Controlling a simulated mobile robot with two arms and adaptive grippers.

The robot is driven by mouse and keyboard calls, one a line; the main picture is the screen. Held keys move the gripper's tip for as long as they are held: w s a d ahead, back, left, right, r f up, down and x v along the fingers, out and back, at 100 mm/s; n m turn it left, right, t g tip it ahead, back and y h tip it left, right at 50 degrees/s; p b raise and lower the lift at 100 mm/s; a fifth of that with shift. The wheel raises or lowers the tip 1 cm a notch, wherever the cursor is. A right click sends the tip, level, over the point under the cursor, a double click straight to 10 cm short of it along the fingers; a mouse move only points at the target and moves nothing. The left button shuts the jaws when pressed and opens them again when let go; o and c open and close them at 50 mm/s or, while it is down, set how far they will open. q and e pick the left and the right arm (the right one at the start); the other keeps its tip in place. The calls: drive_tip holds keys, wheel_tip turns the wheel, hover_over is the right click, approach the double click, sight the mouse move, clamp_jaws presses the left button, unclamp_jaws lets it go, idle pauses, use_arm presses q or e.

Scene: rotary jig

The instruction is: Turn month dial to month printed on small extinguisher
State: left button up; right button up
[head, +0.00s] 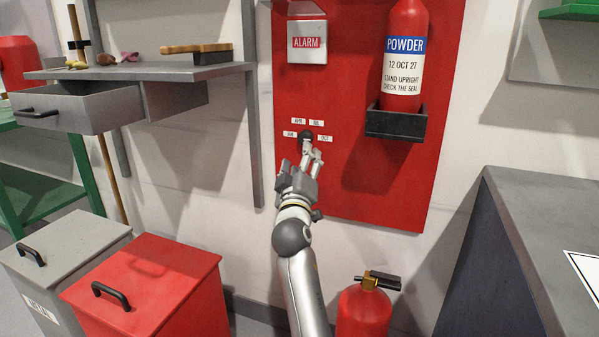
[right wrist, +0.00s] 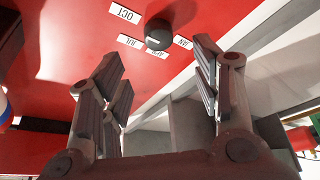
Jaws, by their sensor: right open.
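The black month dial (head: 306,134) is on the red wall panel, ringed by white labels JAN, APR, JUL and OCT. It also shows in the right wrist view (right wrist: 159,33), with a small white mark on it; I cannot tell which month this points to. My right gripper (head: 312,151) is just below the dial in the head view. Its fingers (right wrist: 160,80) are spread, with nothing between them. A red extinguisher (head: 404,50) in a bracket reads "POWDER 12 OCT 27". Another red extinguisher (head: 364,312) stands low at the bottom; no label shows on it. My left gripper is out of view.
A white ALARM box (head: 307,42) is above the dial. The black bracket (head: 395,122) juts out to its right. A grey shelf with an open drawer (head: 75,105) is at left, above grey and red bins (head: 150,287). A grey worktop (head: 545,215) is at right.

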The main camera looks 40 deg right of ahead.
drive_tip(key=shift+v, duration=1.85)
